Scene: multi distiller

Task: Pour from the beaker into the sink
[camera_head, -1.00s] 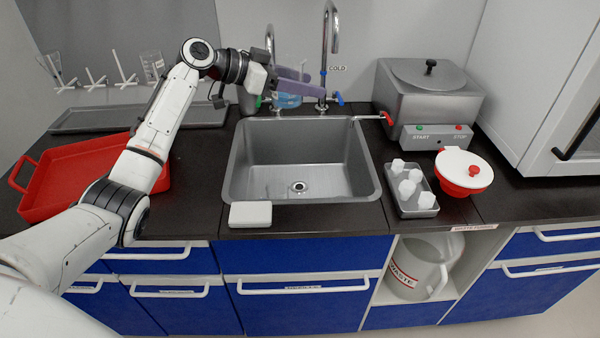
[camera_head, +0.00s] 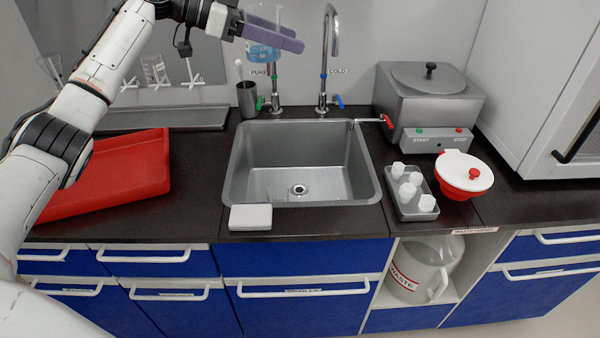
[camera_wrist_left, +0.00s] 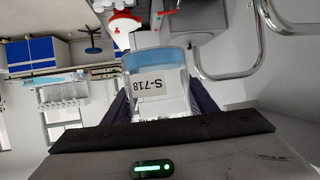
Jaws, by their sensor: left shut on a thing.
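My left gripper (camera_head: 272,33) is shut on a glass beaker (camera_head: 263,52) with blue liquid in it. The gripper holds it high at the back, in front of the wall and near the tap labelled PURE. The beaker also shows in the left wrist view (camera_wrist_left: 155,85), between the fingers, with a label reading S-718. In the head view the beaker looks about upright, and its upper part is partly hidden by the purple fingers. The metal sink (camera_head: 335,194) is empty and lies below and in front of the beaker. My right gripper is not in view.
Two tall taps (camera_head: 329,60) stand behind the sink. A metal cup (camera_head: 247,99) stands left of them. A white block (camera_head: 250,217) lies at the sink's front edge. A red tray (camera_head: 120,180) is at left; a steel distiller (camera_head: 430,105) and a small tray (camera_head: 421,214) are at right.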

